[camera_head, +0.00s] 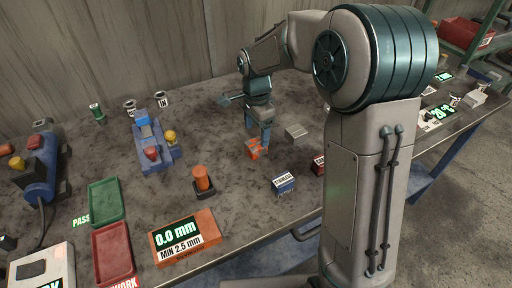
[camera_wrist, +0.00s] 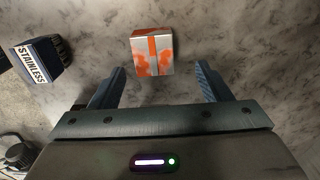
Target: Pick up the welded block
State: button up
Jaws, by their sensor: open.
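A small silver-grey block with an orange seam and orange patches, seemingly the welded block (camera_head: 256,153), sits on the grey bench. In the wrist view the block (camera_wrist: 152,52) lies ahead of the fingertips, roughly centred between them and a little left. My gripper (camera_head: 258,137) points down just above the block in the head view, and its fingers hide part of it. My gripper (camera_wrist: 158,76) is open and empty in the wrist view, with clear bench between its blue fingers.
A blue block labelled STAINLESS (camera_wrist: 40,58) lies left of my gripper in the wrist view. In the head view a red block (camera_head: 318,165) and a grey block (camera_head: 297,133) are near. An orange knob (camera_head: 203,180), a gauge display (camera_head: 183,237) and two trays (camera_head: 106,200) lie left.

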aim_at(256, 144)
jog(key=f, duration=0.2)
jog(key=s+f, duration=0.1)
jog(key=f, duration=0.1)
jog(key=shift+a+f+p, duration=0.1)
jog(key=shift+p, duration=0.2)
jog(key=shift+f, duration=0.55)
jog(key=c, duration=1.4)
